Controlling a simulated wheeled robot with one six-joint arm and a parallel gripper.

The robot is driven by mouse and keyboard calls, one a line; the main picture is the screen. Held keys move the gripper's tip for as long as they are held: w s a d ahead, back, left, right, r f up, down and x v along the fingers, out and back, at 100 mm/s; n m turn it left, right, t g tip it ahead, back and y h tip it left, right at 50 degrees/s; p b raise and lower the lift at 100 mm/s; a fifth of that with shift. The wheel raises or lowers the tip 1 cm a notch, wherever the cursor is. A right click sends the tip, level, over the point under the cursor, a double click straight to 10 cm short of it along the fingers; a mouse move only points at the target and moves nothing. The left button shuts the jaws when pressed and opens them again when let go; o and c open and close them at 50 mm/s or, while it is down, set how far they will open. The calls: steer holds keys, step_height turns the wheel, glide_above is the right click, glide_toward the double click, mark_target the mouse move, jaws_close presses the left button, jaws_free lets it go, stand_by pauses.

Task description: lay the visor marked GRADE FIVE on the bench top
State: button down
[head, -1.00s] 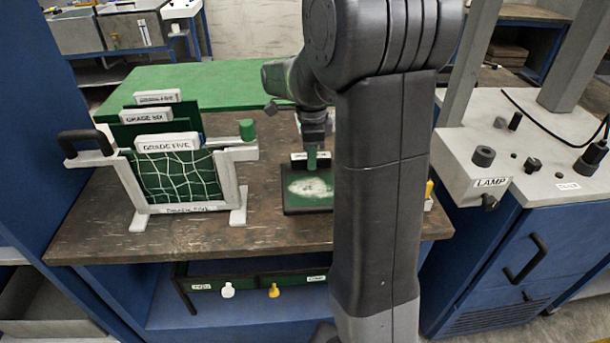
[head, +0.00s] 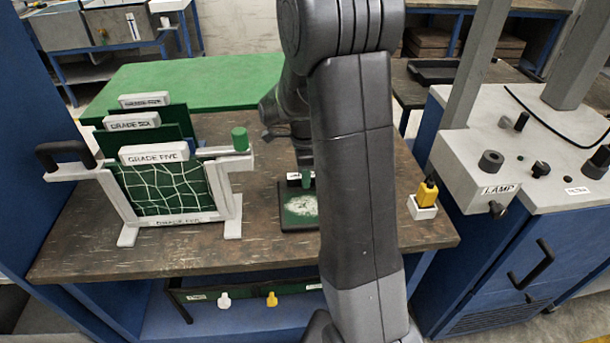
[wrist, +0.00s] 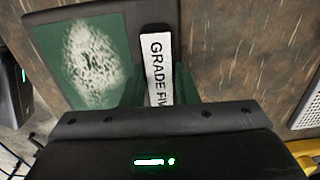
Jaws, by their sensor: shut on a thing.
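A visor with a dark frame and a green pane with a white speckled patch (head: 299,206) lies flat at the bench top (head: 270,252), right of the rack. I cannot tell for sure whether it touches. In the wrist view its pane (wrist: 92,60) is at left, beside its white tab (wrist: 157,62) reading GRADE FIV, the end hidden. My gripper (wrist: 158,90) is shut on this tab, with a green finger on each side. Another visor tabbed GRADE FIVE (head: 154,152), with white crack-like lines, stands upright at the front of the rack.
The pale rack (head: 233,205) also holds a GRADE SIX visor (head: 132,121) and one behind it. A LAMP unit (head: 480,170) is to the right. Bare bench lies in front of the visor.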

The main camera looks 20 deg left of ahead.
steer(key=shift+f, duration=0.2)
steer(key=shift+f, duration=0.1)
steer(key=shift+f, duration=0.15)
steer(key=c, duration=1.1)
jaws_free()
steer(key=shift+r, duration=0.2)
step_height(320, 180, up, 12)
steer(key=shift+r, duration=0.1)
